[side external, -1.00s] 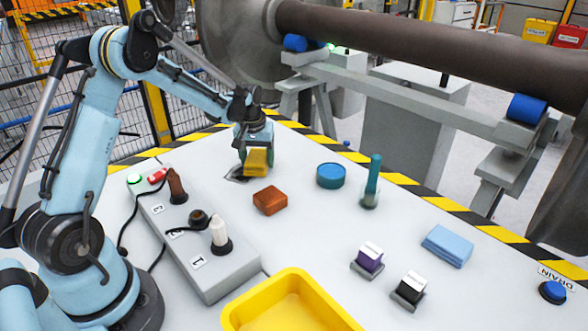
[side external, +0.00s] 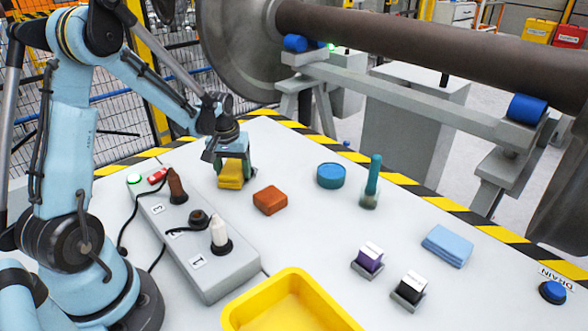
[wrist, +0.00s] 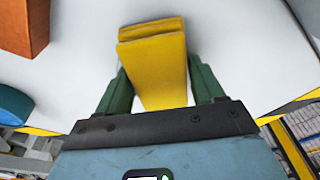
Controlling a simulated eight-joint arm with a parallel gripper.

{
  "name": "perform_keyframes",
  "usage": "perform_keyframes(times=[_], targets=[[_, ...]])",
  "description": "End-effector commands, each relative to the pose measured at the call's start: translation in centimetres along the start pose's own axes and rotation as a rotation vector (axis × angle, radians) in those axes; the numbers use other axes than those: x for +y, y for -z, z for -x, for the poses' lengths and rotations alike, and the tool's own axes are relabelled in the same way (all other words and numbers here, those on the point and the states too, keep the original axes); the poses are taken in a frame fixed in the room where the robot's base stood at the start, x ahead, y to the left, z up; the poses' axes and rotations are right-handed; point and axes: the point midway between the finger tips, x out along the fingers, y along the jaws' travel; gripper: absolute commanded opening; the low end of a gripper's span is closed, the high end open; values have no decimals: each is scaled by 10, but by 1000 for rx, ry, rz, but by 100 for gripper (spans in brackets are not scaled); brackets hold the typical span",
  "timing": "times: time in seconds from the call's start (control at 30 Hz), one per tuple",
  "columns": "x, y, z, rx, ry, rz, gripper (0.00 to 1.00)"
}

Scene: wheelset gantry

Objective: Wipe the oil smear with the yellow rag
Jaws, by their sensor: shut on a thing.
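The yellow rag (side external: 230,180) is a folded block between the green fingers of my gripper (side external: 234,168). In the wrist view the rag (wrist: 155,65) fills the space between the fingers, and my gripper (wrist: 158,78) is shut on it. The rag is low at the white table top; I cannot tell whether it touches. No dark oil smear shows on the table around the rag now; any part under or behind the rag and gripper is hidden.
A grey block with plugs (side external: 205,257) lies in front of the rag. An orange-brown block (side external: 270,200) sits to its right, with a blue round tin (side external: 331,176) farther right. A yellow tray (side external: 297,285) is at the front.

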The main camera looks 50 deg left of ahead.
Motion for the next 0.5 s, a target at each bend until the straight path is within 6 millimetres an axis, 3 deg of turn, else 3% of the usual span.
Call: perform_keyframes(times=[0.27, 0.5], targets=[[-17, -18, -2, 0, 0, 2, 35], [-5, 1, 2, 1, -1, -3, 35]])
